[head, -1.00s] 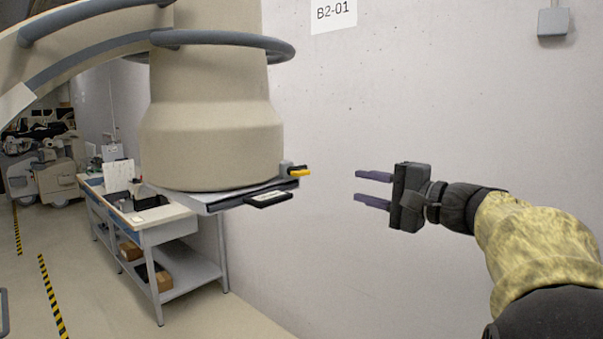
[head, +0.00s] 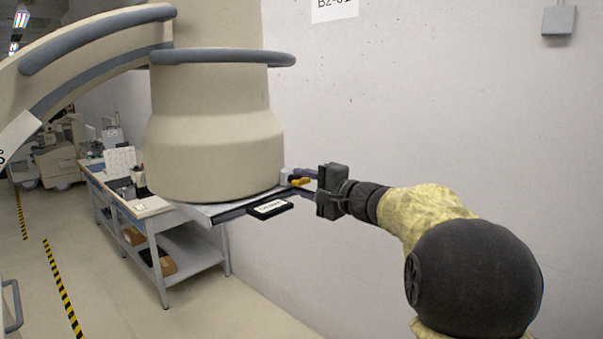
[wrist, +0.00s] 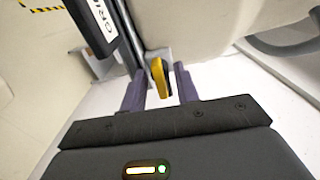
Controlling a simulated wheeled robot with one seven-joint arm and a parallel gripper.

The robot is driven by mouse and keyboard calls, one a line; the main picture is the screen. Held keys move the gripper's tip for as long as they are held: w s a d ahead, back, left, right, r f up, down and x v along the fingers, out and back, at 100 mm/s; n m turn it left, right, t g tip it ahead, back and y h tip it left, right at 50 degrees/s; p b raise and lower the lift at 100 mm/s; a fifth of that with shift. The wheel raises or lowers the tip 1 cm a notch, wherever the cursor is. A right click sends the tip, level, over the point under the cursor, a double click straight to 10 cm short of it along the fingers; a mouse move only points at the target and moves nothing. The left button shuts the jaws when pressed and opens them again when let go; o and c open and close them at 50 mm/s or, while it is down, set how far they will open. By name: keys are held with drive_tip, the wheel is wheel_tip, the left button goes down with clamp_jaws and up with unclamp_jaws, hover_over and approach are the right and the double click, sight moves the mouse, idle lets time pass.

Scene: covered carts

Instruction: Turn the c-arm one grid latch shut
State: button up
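The grid latch is a small yellow lever (head: 300,182) on the right edge of the flat grid tray (head: 228,212) under the beige C-arm housing (head: 213,150). In the wrist view the yellow lever (wrist: 160,77) lies between the two purple-grey fingers of my gripper (wrist: 160,85). The fingers stand apart on either side of it, with a gap showing on the left. I cannot tell whether the right finger touches it. In the head view my gripper (head: 303,184) reaches in from the right and its fingers overlap the lever. A black labelled handle (head: 270,208) sticks out of the tray's front.
A work table (head: 150,207) with papers and boxes stands behind, to the left. The pale wall (head: 420,100) runs along the right and back. A curved grey rail (head: 222,57) rings the housing above. The floor at the front is clear.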

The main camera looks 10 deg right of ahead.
drive_tip(key=shift+w+a, duration=0.25)
drive_tip(key=shift+w, duration=0.1)
clamp_jaws()
